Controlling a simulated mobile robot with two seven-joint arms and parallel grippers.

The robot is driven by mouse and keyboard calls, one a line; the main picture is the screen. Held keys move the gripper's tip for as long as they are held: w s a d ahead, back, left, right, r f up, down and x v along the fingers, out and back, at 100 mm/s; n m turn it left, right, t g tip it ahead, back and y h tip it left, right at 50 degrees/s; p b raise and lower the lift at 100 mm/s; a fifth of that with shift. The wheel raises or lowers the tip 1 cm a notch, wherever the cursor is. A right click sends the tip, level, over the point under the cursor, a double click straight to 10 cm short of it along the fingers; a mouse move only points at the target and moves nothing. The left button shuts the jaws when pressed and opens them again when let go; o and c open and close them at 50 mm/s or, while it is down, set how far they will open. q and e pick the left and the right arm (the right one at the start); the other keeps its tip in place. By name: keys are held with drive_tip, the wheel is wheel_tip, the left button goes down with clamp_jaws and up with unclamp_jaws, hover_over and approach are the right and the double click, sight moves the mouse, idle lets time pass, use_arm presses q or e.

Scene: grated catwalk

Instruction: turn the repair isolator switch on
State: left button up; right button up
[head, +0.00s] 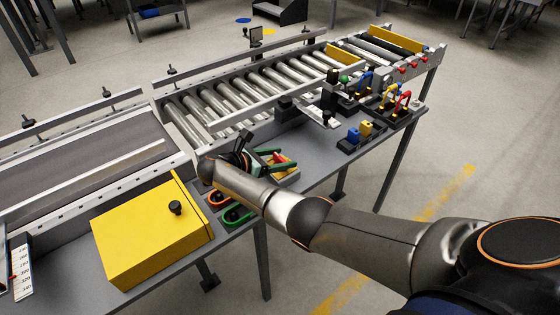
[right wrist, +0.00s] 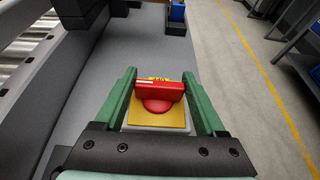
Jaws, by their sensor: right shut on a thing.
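The repair isolator switch has a red handle (right wrist: 158,90) over a yellow plate (right wrist: 178,118) on a pale base. In the right wrist view the handle lies crosswise between the green fingers. A small yellow label by the handle is too small to read. My right gripper (head: 270,161) is shut on the red handle, with a finger at each end of it. In the head view the switch (head: 283,162) is partly hidden by my gripper and sits on the grey bench ledge. My left gripper is not in view.
A yellow box (head: 145,245) with a black knob stands left of my right arm. Blue and yellow padlocks (head: 358,134) and coloured-handled parts (head: 400,103) stand farther right. A roller conveyor (head: 235,95) runs behind.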

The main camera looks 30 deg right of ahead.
idle(0.4)
drive_tip(key=o, duration=1.3)
drive_tip(key=shift+v, duration=6.2)
